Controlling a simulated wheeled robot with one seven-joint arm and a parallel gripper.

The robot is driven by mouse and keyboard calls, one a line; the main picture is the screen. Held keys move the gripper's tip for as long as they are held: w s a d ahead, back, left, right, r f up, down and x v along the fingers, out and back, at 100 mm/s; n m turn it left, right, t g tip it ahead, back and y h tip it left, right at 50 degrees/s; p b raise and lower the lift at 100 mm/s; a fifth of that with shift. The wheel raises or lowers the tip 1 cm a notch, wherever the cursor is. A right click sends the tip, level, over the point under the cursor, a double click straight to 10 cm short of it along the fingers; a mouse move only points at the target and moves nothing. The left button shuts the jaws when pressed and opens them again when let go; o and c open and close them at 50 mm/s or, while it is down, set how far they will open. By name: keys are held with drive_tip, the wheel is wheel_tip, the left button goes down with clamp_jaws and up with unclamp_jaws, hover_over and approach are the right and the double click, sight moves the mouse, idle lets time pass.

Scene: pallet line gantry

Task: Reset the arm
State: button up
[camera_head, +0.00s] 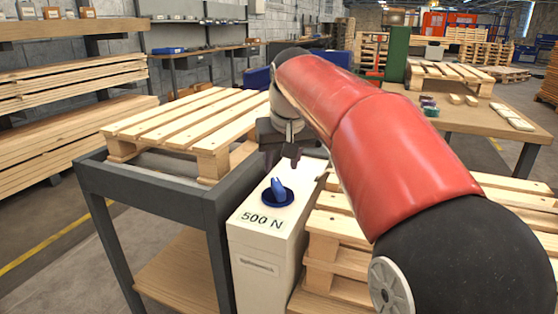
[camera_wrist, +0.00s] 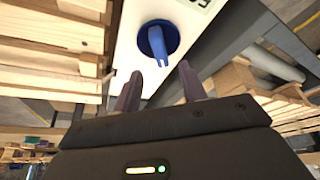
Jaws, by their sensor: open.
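My red and black arm reaches in from the right in the head view. My gripper (camera_head: 283,160) hangs just behind and above a blue knob on a round dark-blue base (camera_head: 277,194), on top of a cream box (camera_head: 265,245) marked "500 N". In the wrist view, my gripper's two fingers (camera_wrist: 158,88) are apart with nothing between them. The blue knob (camera_wrist: 156,42) lies beyond the fingertips there, apart from them.
A wooden pallet (camera_head: 185,118) rests on a grey metal bench (camera_head: 150,185) left of the box. Stacked pallets (camera_head: 335,255) stand close on its right. A wooden table (camera_head: 470,118) with small items is at the back right. Timber shelves (camera_head: 70,90) line the left.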

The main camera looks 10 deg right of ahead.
drive_tip(key=s+f, duration=0.7)
drive_tip(key=s, duration=0.5)
drive_tip(key=s+f+t+p, duration=0.1)
drive_tip(key=s+f, duration=0.6)
drive_tip(key=s, duration=0.6)
drive_tip(key=shift+s+f, duration=0.15)
drive_tip(key=shift+f, duration=0.2)
